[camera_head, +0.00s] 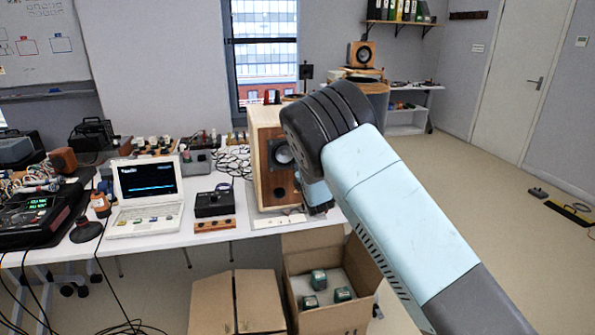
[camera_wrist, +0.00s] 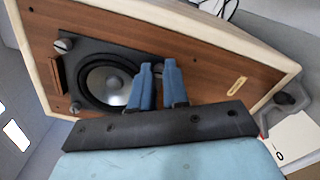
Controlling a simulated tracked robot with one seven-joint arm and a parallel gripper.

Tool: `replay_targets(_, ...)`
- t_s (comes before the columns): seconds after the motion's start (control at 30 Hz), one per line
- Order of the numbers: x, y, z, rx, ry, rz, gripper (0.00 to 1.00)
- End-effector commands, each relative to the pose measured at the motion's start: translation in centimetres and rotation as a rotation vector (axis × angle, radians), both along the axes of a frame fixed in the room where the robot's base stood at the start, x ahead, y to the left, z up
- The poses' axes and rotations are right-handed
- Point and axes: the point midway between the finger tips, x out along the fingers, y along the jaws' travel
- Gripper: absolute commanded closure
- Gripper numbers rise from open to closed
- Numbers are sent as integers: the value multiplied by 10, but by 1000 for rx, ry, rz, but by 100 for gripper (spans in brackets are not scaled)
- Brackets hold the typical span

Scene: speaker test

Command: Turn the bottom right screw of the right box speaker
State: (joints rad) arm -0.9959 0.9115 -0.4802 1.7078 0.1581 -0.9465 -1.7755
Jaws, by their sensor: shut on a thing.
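The box speaker (camera_head: 264,150) stands on the white table, with a pale wood case, a brown wood front and a dark driver (camera_head: 281,153). My gripper (camera_head: 318,206) is at its front, largely hidden by my arm. The wrist view shows the speaker front (camera_wrist: 215,75) tilted, with the driver cone (camera_wrist: 104,82) in a black plate. My gripper's blue fingers (camera_wrist: 159,66) are shut on a screw (camera_wrist: 158,68) at the plate's edge. Other screws show at the plate's upper left (camera_wrist: 63,45) and lower left (camera_wrist: 75,107). My fingers hide part of the plate.
A white laptop (camera_head: 148,195) and a black box (camera_head: 213,203) are on the table left of the speaker. Another speaker (camera_head: 362,54) stands farther back. The floor at right is largely clear.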

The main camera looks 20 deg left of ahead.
Motion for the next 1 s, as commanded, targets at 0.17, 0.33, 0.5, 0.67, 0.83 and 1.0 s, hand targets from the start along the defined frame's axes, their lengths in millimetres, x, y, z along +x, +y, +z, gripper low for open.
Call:
replay_targets(0.17, 0, 10, -1, 0, 2, 0, 100)
replay_targets(0.33, -1, 3, -1, 15, 11, 1, 100)
replay_targets(0.5, 0, 0, -1, 70, 45, 0, 100)
replay_targets(0.67, 1, -2, -1, 163, 103, -3, 100)
replay_targets(0.83, 1, -4, -2, 292, 183, -6, 100)
replay_targets(1.0, 2, -5, -3, 431, 269, -9, 100)
